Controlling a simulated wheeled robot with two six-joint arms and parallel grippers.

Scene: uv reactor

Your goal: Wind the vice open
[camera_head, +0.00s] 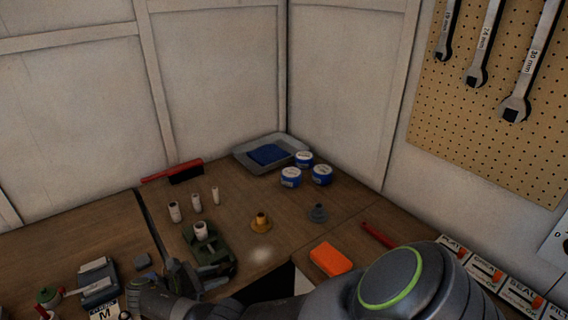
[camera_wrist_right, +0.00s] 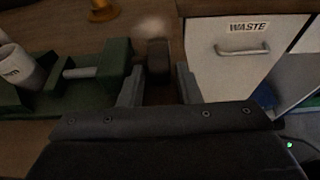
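The green vice (camera_head: 218,262) sits on the wooden bench, with a white cylinder (camera_head: 200,230) in it. In the right wrist view the vice (camera_wrist_right: 118,62) is at the left, with its pale screw rod (camera_wrist_right: 80,72) and the white cylinder (camera_wrist_right: 20,70) showing. A dark knob or handle end (camera_wrist_right: 158,58) stands just past the vice's right end. My right gripper (camera_wrist_right: 158,84) is open. Its fingers point toward the knob, one to each side; I cannot tell whether they touch it. In the head view this gripper (camera_head: 182,274) is at the vice's near left side. My left gripper is not in view.
Behind the vice stand small white cylinders (camera_head: 196,203), a brass fitting (camera_head: 261,223) and a grey fitting (camera_head: 318,213). An orange box (camera_head: 330,259) lies to the right. A tray (camera_head: 290,145) and several blue tins (camera_head: 322,175) are at the back. A WASTE drawer (camera_wrist_right: 235,65) is beyond the bench edge.

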